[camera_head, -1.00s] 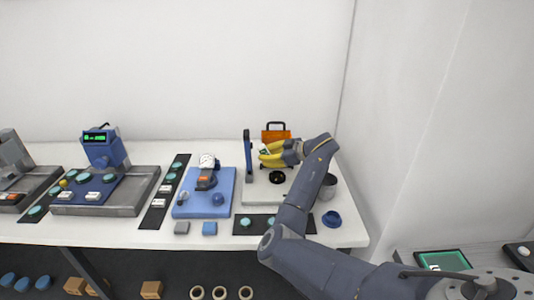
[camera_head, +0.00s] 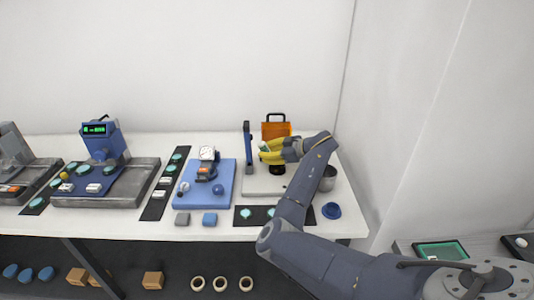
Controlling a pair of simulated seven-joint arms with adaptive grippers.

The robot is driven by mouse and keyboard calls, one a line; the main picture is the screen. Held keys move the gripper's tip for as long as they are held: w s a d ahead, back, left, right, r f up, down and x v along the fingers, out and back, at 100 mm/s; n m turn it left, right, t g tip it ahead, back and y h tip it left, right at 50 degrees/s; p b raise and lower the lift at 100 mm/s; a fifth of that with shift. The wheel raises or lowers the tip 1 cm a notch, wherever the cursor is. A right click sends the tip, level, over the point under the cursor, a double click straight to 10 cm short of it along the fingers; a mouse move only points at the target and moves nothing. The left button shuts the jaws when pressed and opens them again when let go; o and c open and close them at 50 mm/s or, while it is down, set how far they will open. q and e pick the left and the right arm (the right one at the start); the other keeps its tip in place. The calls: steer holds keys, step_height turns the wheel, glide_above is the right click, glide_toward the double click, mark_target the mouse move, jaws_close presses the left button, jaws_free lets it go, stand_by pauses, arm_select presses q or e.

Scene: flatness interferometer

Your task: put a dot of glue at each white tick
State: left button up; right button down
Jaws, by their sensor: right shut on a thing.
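My right gripper (camera_head: 268,152) has yellow fingers and hangs over the pale grey plate (camera_head: 256,187) of a station at the right of the table. It is shut on a small, pale-greenish thing that the fingers mostly hide. A dark round part (camera_head: 277,170) shows just below the fingers; I cannot tell whether they touch. A blue upright post (camera_head: 248,145) stands at the plate's left. The white ticks and any glue dots are too small to make out. My left gripper is not in view.
An orange case (camera_head: 276,127) stands behind the gripper. A grey cup (camera_head: 328,179) and a blue round piece (camera_head: 331,210) are at the right. A black strip (camera_head: 258,222) with teal discs lies in front. A blue base (camera_head: 190,204) with a gauge is to the left.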

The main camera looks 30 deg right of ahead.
steer(key=shift+f, duration=0.45)
stand_by(1.6)
steer(key=shift+r, duration=0.15)
steer(key=shift+r, duration=1.6)
steer(key=shift+r, duration=0.1)
steer(key=shift+r, duration=2.4)
steer(key=shift+a, duration=0.1)
